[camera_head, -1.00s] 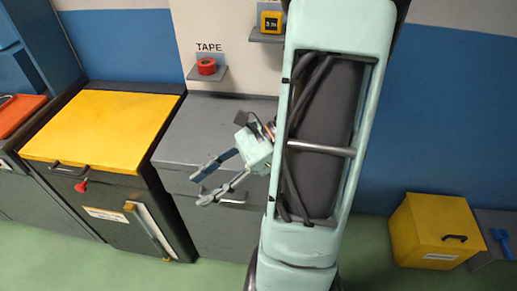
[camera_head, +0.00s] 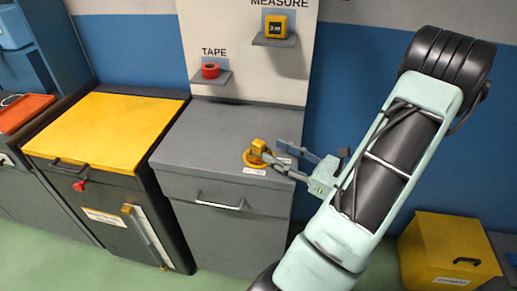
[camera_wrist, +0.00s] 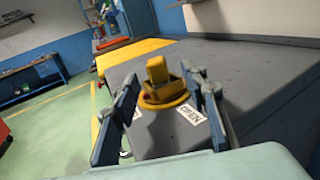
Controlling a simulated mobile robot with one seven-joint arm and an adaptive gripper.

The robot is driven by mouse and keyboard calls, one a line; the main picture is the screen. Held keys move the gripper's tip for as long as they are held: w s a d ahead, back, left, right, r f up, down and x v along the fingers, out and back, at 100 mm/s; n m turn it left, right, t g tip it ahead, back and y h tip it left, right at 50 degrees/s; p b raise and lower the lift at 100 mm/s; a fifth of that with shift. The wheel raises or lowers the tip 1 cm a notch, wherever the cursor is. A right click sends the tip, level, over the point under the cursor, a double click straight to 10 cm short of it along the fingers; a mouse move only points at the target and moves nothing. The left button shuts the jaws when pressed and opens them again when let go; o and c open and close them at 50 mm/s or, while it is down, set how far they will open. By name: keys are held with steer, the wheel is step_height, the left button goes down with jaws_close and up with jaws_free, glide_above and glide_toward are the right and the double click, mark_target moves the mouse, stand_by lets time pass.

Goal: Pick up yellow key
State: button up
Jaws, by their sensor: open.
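The yellow key (camera_head: 257,150) is a knob with an upright grip on a round base. It sits at the front right corner of the grey cabinet's top, beside white labels, one reading OPEN. In the wrist view the yellow key (camera_wrist: 157,83) is upright ahead of my palm. My gripper (camera_head: 276,154) reaches in from the right, its fingers pointing left at the key. In the wrist view my gripper (camera_wrist: 163,75) is open, one finger on each side of the key. I cannot tell whether either finger touches it.
The grey cabinet (camera_head: 220,135) has a front handle. A yellow-topped cabinet (camera_head: 105,130) with a red knob (camera_head: 80,186) stands left of it. Red tape (camera_head: 210,71) and a yellow measure (camera_head: 275,26) sit on wall shelves. A yellow box (camera_head: 447,250) stands on the right.

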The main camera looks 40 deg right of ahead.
mark_target(264, 146)
steer(key=shift+r+x, duration=0.15)
steer(key=shift+x, duration=1.4)
steer(key=shift+r+x, duration=0.15)
steer(key=shift+x, duration=1.4)
steer(key=shift+s+a, duration=0.1)
steer(key=shift+a, duration=0.1)
steer(key=shift+c, duration=0.7)
jaws_close()
